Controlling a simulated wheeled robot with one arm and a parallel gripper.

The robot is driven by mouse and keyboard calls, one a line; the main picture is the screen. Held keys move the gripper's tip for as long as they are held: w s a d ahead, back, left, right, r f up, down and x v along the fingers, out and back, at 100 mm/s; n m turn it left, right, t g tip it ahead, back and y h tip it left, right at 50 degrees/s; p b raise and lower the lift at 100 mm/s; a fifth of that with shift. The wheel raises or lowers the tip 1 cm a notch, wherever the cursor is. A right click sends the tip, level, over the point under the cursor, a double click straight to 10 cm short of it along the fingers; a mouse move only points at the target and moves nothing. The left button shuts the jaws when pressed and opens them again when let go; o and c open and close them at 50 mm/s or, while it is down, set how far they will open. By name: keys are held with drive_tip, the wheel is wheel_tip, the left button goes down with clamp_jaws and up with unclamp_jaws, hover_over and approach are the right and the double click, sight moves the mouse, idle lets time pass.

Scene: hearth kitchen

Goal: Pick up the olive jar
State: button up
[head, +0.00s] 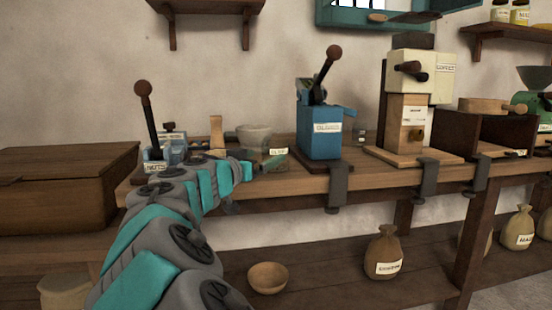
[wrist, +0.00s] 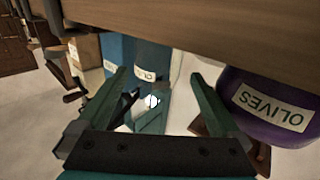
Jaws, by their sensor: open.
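The olive jar (wrist: 264,106) is purple with a pale label reading OLIVES, upside down in the wrist view. It is at the right, partly cut off by the picture edge and the wooden surface above. My gripper (wrist: 158,76) is open, with its two teal fingers spread and no jar between them. The jar lies to the right of the right finger, outside the jaws. In the head view my arm reaches to the front of the workbench, and I cannot make out the purple jar there.
A wooden chest (head: 65,190) stands at left. A small bowl (head: 267,278) and a sack (head: 384,250) sit on the lower shelf.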

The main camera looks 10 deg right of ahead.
sight(276, 150)
drive_tip(key=shift+x, duration=3.5)
drive_tip(key=shift+r, duration=0.1)
drive_tip(key=shift+c, duration=0.2)
drive_tip(key=c, duration=1.2)
